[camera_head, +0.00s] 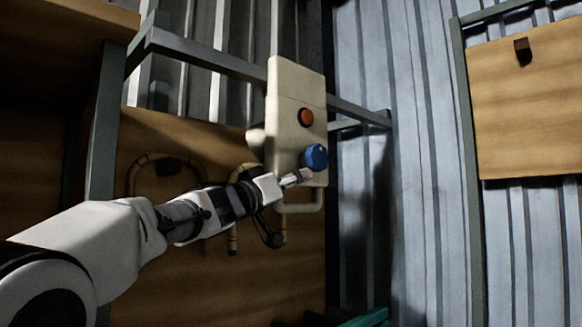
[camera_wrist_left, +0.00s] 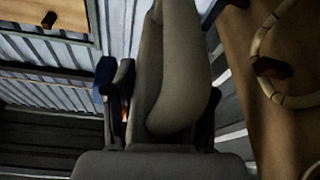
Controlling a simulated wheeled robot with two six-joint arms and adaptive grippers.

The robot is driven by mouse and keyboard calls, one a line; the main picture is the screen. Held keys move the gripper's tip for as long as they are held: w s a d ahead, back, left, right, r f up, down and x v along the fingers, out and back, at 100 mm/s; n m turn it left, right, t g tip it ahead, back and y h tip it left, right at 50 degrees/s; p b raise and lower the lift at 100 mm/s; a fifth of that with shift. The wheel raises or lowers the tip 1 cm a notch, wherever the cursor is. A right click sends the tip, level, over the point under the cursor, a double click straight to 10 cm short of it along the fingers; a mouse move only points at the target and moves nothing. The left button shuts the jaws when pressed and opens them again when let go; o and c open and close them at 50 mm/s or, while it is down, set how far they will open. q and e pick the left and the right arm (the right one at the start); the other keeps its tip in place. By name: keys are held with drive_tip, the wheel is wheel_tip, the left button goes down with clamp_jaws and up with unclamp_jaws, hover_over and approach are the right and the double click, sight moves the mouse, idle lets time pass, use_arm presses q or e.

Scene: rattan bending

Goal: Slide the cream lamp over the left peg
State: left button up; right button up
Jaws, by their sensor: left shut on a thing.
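The cream lamp (camera_head: 297,85) is a tall cream body with an orange button and a blue knob (camera_head: 315,157) on its face. My left gripper (camera_head: 292,180) is shut on its lower part, near the blue knob. In the left wrist view, the lamp's rounded body (camera_wrist_left: 178,85) stands between the fingers of my left gripper (camera_wrist_left: 165,115), and its other end runs out of the top. My right gripper is not in view.
A grey metal frame (camera_head: 215,58) runs behind and beside the lamp. Another wooden board (camera_head: 535,105) at the right carries a dark peg (camera_head: 522,50). Corrugated metal wall (camera_head: 425,150) lies between the boards.

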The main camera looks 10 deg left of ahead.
sight(281, 174)
use_arm(q)
drive_tip(key=shift+s+a+r+b, duration=0.3)
drive_tip(key=shift+s+a, duration=0.15)
drive_tip(key=shift+s, duration=0.15)
drive_tip(key=shift+s+a+r+b, duration=0.25)
drive_tip(key=shift+s+a, duration=0.2)
drive_tip(key=shift+s, duration=0.15)
drive_tip(key=shift+s+a+f+b, duration=0.25)
drive_tip(key=shift+s+f+b, duration=0.1)
drive_tip(key=shift+f+b, duration=0.15)
drive_tip(key=shift+s+a+f, duration=0.15)
drive_tip(key=shift+s+a, duration=0.1)
drive_tip(key=s+f+b, duration=0.1)
drive_tip(key=s+a+f+b, duration=0.1)
drive_tip(key=s+b, duration=0.1)
drive_tip(key=shift+s+a+f, duration=0.15)
drive_tip(key=shift+s+a, duration=0.05)
drive_tip(key=shift+s, duration=0.1)
drive_tip(key=shift+s+p, duration=0.1)
drive_tip(key=shift+p, duration=0.2)
